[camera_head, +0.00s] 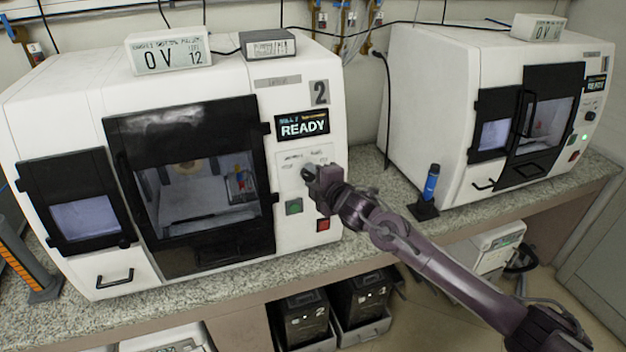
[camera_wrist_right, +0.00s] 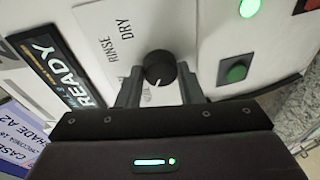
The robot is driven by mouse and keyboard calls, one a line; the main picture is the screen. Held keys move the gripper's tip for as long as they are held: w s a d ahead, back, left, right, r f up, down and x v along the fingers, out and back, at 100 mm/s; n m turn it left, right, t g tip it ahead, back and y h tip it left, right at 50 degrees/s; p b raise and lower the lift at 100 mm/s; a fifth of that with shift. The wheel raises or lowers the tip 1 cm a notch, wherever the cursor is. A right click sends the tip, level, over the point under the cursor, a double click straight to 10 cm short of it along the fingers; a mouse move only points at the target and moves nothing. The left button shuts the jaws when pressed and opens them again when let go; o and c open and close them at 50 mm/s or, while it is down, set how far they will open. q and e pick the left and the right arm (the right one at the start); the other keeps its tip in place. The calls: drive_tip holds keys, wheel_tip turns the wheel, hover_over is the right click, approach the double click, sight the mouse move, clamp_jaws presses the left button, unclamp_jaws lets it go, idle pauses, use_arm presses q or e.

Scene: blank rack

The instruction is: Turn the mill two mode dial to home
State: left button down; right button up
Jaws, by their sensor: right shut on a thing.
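Mill two (camera_head: 297,110) is the white machine at left in the head view, with a "2" plate and a READY screen (camera_head: 302,125). Its black mode dial (camera_wrist_right: 160,68) shows in the right wrist view, with a white pointer line toward the gripper side. Labels RINSE and DRY stand beside it; another label by the fingers is partly hidden. My right gripper (camera_wrist_right: 158,92) is shut on the dial, one finger on each side. In the head view my right gripper (camera_head: 308,174) is at the mill's panel and hides the dial. My left gripper is not in view.
Below the dial are a green button (camera_head: 294,206) and a red button (camera_head: 323,225). A second mill (camera_head: 440,100) stands at right. A blue tube in a black stand (camera_head: 430,185) is on the counter between them. Display boxes (camera_head: 168,54) sit on top.

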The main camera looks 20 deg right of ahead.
idle(0.4)
drive_tip(key=o, duration=1)
drive_tip(key=shift+c, duration=0.2)
drive_tip(key=b+v, duration=0.2)
drive_tip(key=v, duration=0.5)
drive_tip(key=shift+s, duration=0.35)
